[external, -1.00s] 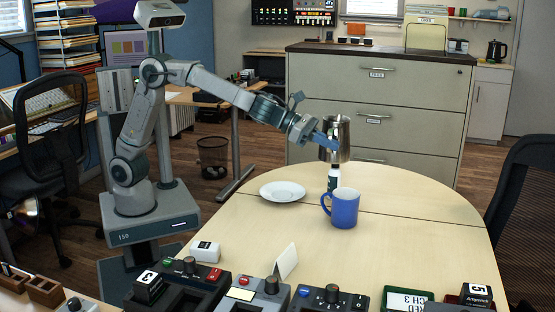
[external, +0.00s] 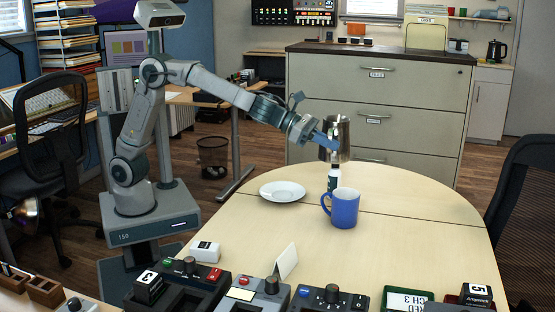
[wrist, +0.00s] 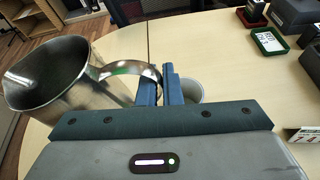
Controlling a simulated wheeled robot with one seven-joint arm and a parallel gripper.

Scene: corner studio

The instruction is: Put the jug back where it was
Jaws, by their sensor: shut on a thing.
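The jug (external: 338,133) is a shiny metal pitcher, held up near the far edge of the table, above its top. My gripper (external: 331,146) is shut on the jug's handle. In the wrist view the jug (wrist: 52,80) is at the left, its open mouth showing and its inside looking empty. The blue fingertips (wrist: 160,88) of my gripper close on the end of its looped handle. The jug's base and the fingers' exact contact are partly hidden.
A small bottle (external: 334,177) stands below the jug. A blue mug (external: 344,209) stands just in front, and a white plate (external: 283,191) lies to the left. Control boxes (external: 255,298) line the near side. The right part of the table (external: 425,200) is clear.

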